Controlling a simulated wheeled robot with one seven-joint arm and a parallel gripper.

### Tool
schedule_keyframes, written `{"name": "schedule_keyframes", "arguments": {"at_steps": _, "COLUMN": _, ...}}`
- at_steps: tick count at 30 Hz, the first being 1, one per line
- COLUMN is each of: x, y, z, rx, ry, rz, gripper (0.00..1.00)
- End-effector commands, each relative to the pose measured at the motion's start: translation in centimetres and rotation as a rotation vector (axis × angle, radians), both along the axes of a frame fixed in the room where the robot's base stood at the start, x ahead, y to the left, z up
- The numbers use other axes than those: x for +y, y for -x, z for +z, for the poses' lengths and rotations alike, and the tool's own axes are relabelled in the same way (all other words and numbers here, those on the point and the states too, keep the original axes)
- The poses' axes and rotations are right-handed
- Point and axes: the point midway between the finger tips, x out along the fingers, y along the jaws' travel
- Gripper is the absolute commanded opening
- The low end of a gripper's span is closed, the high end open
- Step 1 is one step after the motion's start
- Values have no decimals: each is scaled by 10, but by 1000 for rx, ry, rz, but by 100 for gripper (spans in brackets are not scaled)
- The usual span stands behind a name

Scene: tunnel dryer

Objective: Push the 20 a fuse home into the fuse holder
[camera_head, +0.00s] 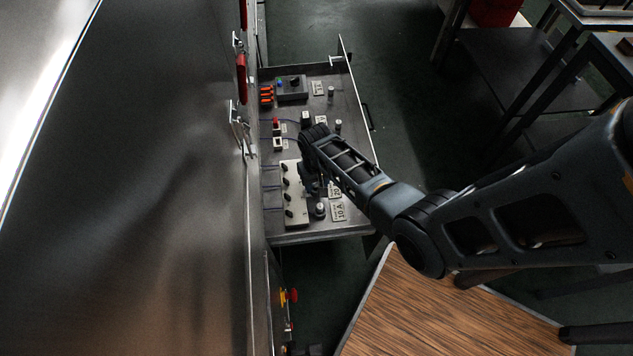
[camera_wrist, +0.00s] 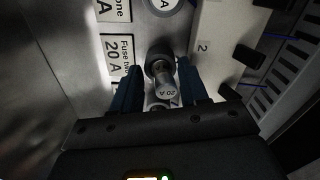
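The 20 A fuse (camera_wrist: 166,92), a grey cylinder with "20 A" on its end face, shows in the wrist view between the two dark blue fingers of my gripper (camera_wrist: 158,92). The fingers are apart, with a narrow gap on the fuse's left; contact on its right is unclear. The fuse's far end meets a dark round collar beside a "20 A" label (camera_wrist: 119,56). A pale block (camera_wrist: 205,45) marked "2", with black parts, is right of the fuse. The head view shows this pale fuse block (camera_head: 294,214); my gripper (camera_head: 312,186) is just right of it, partly hidden by my arm.
A large steel wall stands left. A wooden top (camera_head: 440,310) lies near front, and dark tables stand right.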

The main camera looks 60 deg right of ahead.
Motion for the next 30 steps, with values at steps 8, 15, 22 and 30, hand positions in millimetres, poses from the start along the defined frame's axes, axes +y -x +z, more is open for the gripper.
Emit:
{"name": "schedule_keyframes", "arguments": {"at_steps": 8, "x": 0, "y": 0, "z": 0, "rx": 1, "ry": -1, "rz": 0, "gripper": 52}}
{"name": "schedule_keyframes", "arguments": {"at_steps": 15, "x": 0, "y": 0, "z": 20, "rx": 0, "ry": 0, "rz": 0, "gripper": 52}}
{"name": "schedule_keyframes", "arguments": {"at_steps": 22, "x": 0, "y": 0, "z": 58, "rx": -1, "ry": 1, "rz": 0, "gripper": 52}}
{"name": "schedule_keyframes", "arguments": {"at_steps": 30, "x": 0, "y": 0, "z": 78, "rx": 0, "ry": 0, "rz": 0, "gripper": 52}}
